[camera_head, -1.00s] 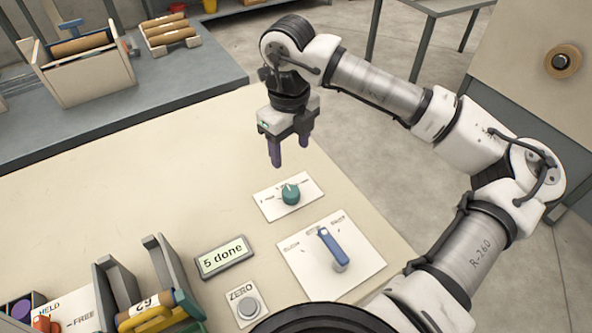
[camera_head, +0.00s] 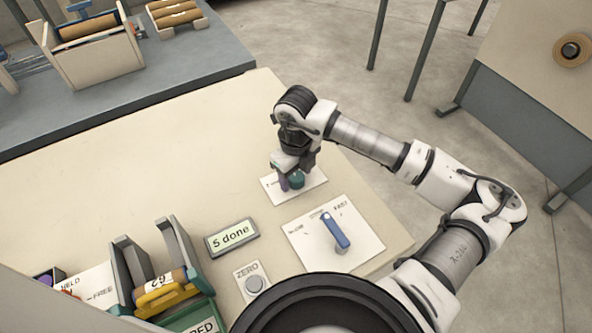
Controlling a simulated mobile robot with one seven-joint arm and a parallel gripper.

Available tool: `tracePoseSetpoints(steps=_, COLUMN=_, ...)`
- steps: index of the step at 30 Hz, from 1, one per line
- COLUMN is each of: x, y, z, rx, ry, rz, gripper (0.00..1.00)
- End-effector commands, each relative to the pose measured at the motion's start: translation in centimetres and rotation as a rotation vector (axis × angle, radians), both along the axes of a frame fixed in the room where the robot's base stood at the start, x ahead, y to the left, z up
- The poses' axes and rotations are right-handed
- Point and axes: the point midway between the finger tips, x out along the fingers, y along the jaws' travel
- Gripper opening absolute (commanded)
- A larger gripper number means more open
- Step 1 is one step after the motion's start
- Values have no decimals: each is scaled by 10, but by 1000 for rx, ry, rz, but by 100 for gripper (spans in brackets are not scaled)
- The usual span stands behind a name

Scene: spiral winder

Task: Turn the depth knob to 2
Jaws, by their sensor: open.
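The teal depth knob (camera_head: 297,180) stands on a small white plate (camera_head: 309,194) on the cream bench top. My gripper (camera_head: 291,180) is down at the knob, with its open fingers beside it, one on the left and one behind on the right. I cannot tell whether the fingers touch the knob. The gripper hides most of the plate's markings and part of the knob, so its pointer setting cannot be read.
A blue lever (camera_head: 336,231) on a white plate stands in front of the knob. A holder with a yellow-clipped roll (camera_head: 165,293) is at lower left. The bench's middle left is clear.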

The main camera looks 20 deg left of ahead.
Motion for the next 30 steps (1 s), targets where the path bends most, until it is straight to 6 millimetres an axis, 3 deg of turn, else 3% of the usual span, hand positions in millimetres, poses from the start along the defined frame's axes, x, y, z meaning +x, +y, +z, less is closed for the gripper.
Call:
tracePoseSetpoints(steps=6, x=0, y=0, z=0, rx=0, ry=0, rz=0, gripper=59)
tracePoseSetpoints(steps=17, x=0, y=0, z=0, rx=0, ry=0, rz=-1, gripper=14)
tracePoseSetpoints(steps=30, x=1, y=0, z=-6, rx=-3, ry=-4, rz=112, gripper=14)
